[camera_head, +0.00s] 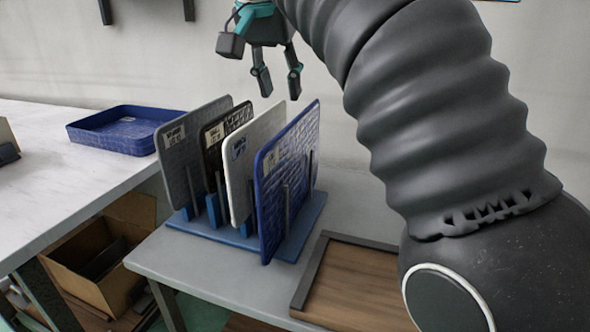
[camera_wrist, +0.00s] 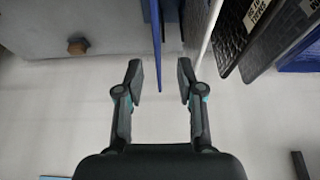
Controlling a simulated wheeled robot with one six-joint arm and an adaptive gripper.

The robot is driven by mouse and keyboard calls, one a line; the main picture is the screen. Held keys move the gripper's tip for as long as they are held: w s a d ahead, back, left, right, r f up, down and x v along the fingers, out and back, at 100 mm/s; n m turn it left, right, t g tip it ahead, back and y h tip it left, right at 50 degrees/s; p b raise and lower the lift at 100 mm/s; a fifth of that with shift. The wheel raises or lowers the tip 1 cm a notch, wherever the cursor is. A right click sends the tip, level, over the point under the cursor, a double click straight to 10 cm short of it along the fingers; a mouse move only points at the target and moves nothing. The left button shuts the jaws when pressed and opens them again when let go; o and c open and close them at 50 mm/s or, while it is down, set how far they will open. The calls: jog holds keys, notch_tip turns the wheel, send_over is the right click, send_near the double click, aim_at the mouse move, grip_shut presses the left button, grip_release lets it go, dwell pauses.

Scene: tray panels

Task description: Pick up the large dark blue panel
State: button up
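The large dark blue panel (camera_head: 286,172) stands upright at the right end of a blue rack (camera_head: 205,233) in the head view. It has a pale label near its top left corner. In the wrist view, the panel (camera_wrist: 156,35) shows nearly edge-on as a thin blue strip. My gripper (camera_head: 277,84) is open and empty, above the panels and apart from them. In the wrist view, my gripper (camera_wrist: 160,80) has its fingertips on either side of the strip's lower end in the picture. The panel's lower part is partly hidden by a rack post.
A white panel (camera_head: 248,155), a black panel (camera_head: 213,137) and a grey panel (camera_head: 182,150) stand left of it in the rack. A wooden tray (camera_head: 350,285) lies right on the grey table. A blue tray (camera_head: 118,138) sits on the white table, above a cardboard box (camera_head: 88,275).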

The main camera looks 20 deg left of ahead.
jog(key=x, duration=0.7)
jog(key=shift+d+f, duration=0.1)
jog(key=shift+d, duration=0.05)
jog(key=b, duration=0.1)
send_over(295, 172)
jog(key=shift+f, duration=2.35)
jog(key=shift+w, duration=0.45)
grip_shut()
